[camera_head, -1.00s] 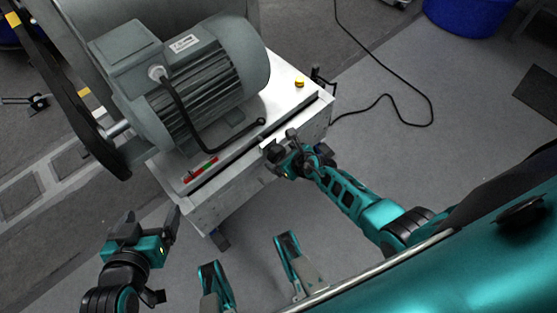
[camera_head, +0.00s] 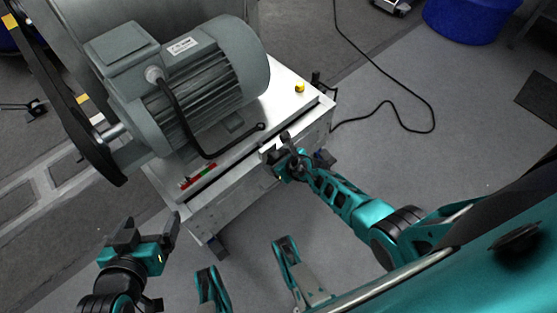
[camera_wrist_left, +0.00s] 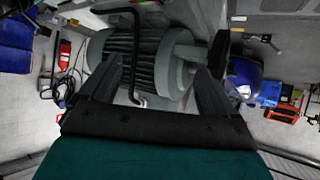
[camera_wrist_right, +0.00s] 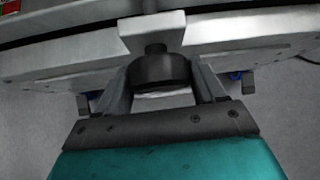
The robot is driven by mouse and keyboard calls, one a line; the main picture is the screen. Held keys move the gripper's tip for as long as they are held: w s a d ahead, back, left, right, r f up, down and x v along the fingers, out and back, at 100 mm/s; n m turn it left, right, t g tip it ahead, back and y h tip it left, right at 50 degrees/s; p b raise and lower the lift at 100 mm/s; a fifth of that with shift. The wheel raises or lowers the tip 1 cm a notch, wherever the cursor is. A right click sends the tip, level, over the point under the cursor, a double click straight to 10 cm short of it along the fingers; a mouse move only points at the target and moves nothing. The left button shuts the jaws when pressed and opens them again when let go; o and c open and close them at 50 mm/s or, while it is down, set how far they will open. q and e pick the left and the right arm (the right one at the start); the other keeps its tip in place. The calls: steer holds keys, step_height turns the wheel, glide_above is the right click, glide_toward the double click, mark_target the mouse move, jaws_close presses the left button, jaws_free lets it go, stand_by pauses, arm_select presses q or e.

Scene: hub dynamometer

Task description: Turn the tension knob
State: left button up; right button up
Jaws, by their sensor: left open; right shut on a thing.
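The tension knob (camera_wrist_right: 160,72) is a dark round knob on a short stem under a pale bracket (camera_wrist_right: 152,30) at the front edge of the machine base. In the right wrist view it sits between the two fingers of my right gripper (camera_wrist_right: 162,85), which is shut on it. In the head view my right gripper (camera_head: 279,152) is at the base's front edge and hides most of the knob. My left gripper (camera_head: 146,232) is open and empty, off the front left corner of the base. Its spread fingers (camera_wrist_left: 158,80) also show in the left wrist view.
A grey motor (camera_head: 205,85) stands on the light metal base (camera_head: 290,100). A black crank-shaped bar (camera_head: 190,135) runs along its front. A yellow button (camera_head: 299,87) is at the base's right. A black cable (camera_head: 385,65) lies on the floor, and a blue tub (camera_head: 470,15) stands behind.

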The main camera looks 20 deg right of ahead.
steer(key=c, duration=0.3)
steer(key=shift+c, duration=0.2)
arm_select(q)
steer(key=shift+f, duration=0.15)
arm_select(e)
steer(key=shift+d+f+m+g+y+b, duration=0.25)
steer(key=shift+m+y+b, duration=0.25)
steer(key=shift+y+b, duration=0.4)
steer(key=shift+a+r+m+g+y+b, duration=0.1)
steer(key=shift+m+g+y+b, duration=0.15)
steer(key=shift+m+y+b, duration=0.6)
arm_select(q)
steer(key=shift+w+d+f+h+b, duration=0.2)
steer(key=shift+d+f+h+b, duration=0.15)
steer(key=shift+d+f, duration=0.35)
arm_select(e)
steer(key=shift+y, duration=0.75)
arm_select(q)
steer(key=shift+a+f, duration=0.1)
arm_select(e)
steer(key=shift+r+g, duration=0.1)
steer(key=shift+g, duration=0.2)
steer(key=o, duration=1)
steer(key=shift+c, duration=0.2)
